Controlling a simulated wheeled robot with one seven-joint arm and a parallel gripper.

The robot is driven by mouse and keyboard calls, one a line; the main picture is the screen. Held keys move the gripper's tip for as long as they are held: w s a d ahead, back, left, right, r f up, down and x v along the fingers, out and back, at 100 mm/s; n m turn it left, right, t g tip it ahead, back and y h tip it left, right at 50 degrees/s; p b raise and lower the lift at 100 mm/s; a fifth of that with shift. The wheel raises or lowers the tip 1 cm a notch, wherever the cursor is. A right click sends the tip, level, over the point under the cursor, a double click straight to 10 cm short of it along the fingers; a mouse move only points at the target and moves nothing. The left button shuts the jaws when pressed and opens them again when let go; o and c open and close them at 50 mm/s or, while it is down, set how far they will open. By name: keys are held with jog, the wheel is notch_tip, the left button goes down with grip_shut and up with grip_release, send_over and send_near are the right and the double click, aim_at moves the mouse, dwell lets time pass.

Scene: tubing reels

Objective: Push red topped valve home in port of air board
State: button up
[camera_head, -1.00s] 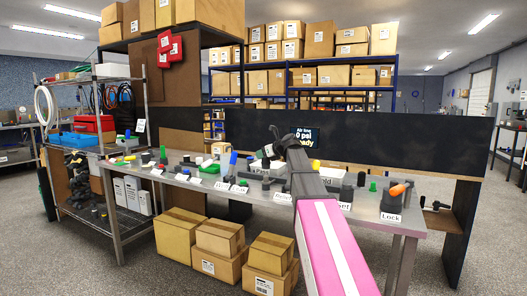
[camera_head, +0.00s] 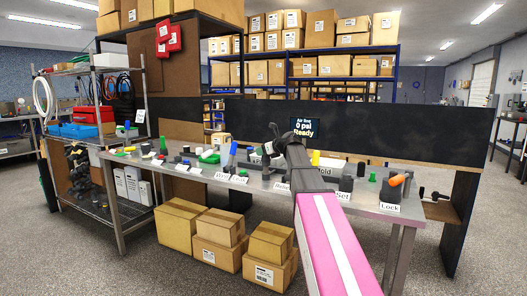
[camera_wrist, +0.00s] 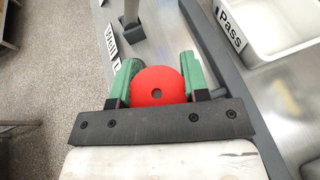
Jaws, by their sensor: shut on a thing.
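In the wrist view my gripper (camera_wrist: 158,72) has its green fingers on either side of a round red top with a dark centre hole, the red topped valve (camera_wrist: 157,88). The gripper is shut on it. The valve's lower part is hidden beneath its top. In the head view my gripper (camera_head: 270,150) is over the middle of the metal bench (camera_head: 398,217), and the valve cannot be made out there. I cannot tell the air board or its port apart from the other bench items.
A white tray labelled Pass (camera_wrist: 265,28) is at upper right in the wrist view. A screen (camera_head: 305,128) reads "Air line 0 psi Ready". An orange-topped part (camera_head: 397,180) stands by the Lock label. Coloured parts and labels crowd the bench; boxes (camera_head: 270,242) sit below.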

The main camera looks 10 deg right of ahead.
jog(key=shift+f, duration=1.65)
jog(key=o, duration=1)
jog(key=shift+o, duration=0.2)
